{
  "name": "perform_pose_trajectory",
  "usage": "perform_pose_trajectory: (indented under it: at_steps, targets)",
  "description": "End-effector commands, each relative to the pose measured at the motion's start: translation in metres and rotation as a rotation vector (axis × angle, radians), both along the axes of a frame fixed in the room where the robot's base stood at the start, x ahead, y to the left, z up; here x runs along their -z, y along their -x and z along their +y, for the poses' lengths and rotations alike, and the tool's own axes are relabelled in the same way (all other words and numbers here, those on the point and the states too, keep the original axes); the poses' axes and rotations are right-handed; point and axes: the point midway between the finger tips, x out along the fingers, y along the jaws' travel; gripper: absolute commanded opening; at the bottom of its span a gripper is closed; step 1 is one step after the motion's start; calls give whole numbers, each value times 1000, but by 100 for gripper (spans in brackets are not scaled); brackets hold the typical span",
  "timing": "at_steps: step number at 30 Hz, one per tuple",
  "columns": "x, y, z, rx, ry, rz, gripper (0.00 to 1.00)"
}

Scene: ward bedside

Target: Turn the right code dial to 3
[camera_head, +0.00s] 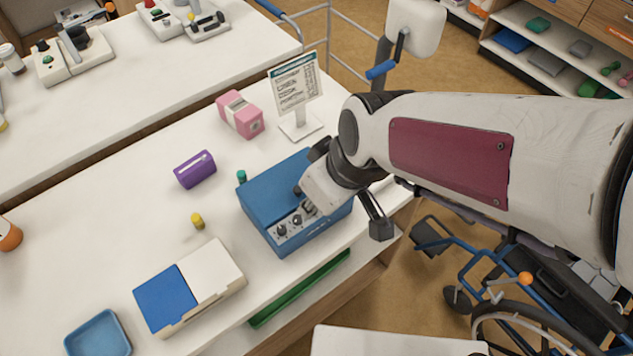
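A blue box (272,190) stands near the front edge of the white table, with a pale dial panel (289,232) on its front side. Two dark dials show on the panel, a left one (281,231) and another (296,220) to its right. My gripper (309,208) is at the right end of this panel, close against the box's front. It covers that end, so the right code dial, its number and any contact with it are hidden. The fingers are too small and covered to tell whether they are open or shut.
A white and blue case (215,272) lies left of the box. A yellow-capped vial (197,221), a purple cylinder (195,169), a pink carton (240,114) and a sign stand (296,88) are on the table. A wheelchair (525,290) stands at the lower right.

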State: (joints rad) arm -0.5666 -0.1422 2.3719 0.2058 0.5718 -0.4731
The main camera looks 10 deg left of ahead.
Motion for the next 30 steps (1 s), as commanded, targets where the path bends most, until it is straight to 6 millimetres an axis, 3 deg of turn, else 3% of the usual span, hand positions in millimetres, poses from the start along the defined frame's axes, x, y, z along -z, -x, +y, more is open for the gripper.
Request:
perform_pose_trajectory:
  at_steps: [5,13,30]
  targets:
    - [13,13,15,-183,84,-21,21]
    - [29,20,24,-669,284,-134,21]
    - [36,2,25,-1594,654,-332,21]
